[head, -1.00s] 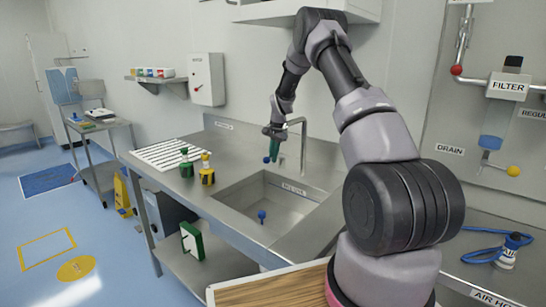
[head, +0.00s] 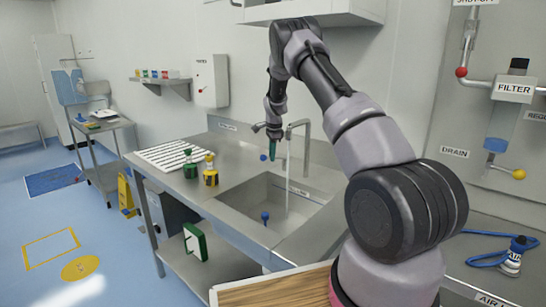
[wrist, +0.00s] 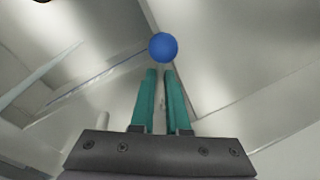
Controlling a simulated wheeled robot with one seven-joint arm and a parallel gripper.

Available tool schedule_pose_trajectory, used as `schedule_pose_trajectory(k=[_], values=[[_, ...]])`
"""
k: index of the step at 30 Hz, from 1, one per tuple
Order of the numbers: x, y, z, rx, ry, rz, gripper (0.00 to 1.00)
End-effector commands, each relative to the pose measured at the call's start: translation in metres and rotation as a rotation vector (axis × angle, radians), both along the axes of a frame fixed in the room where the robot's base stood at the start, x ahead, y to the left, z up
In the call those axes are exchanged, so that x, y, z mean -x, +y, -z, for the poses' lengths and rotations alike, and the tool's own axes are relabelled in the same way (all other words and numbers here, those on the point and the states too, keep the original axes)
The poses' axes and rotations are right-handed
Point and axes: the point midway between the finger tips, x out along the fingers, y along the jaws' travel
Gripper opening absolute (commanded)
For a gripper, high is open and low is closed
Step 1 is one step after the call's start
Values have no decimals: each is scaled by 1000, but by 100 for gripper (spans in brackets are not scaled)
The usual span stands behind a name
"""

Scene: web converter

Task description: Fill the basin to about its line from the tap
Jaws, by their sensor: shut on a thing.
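The steel basin (head: 240,197) is set in the counter. The tap (head: 308,143) stands at its back edge, and a thin stream of water (head: 287,195) falls from its spout into the basin. The water level and the line cannot be made out. A small blue knob (head: 263,157) shows at the tap's left; a blue ball in the wrist view (wrist: 163,46), just beyond my fingertips, appears to be this knob. My gripper (head: 274,157), with teal fingers, points down beside it and is nearly closed, apparently on the tap lever.
A blue-topped piece (head: 265,216) stands in the basin. A green bottle (head: 190,165) and a yellow bottle (head: 210,172) stand left of the basin, beside a white ribbed rack (head: 172,155). A shelf (head: 300,14) hangs above my arm. A wooden board (head: 275,291) lies in front.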

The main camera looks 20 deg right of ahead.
Motion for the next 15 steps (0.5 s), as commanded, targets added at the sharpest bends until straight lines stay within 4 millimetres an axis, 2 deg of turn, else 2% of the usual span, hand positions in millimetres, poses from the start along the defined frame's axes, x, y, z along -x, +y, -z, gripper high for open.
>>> schedule_pose_trajectory(k=[4,5,6,7,15], values=[[0,0,0,-1,-1,-1,0],[0,0,-1,-1,-1,-1,21],[0,0,0,-1,-1,-2,36],[0,0,0,-1,-1,-2,44],[0,0,0,0,-1,-3,44]])
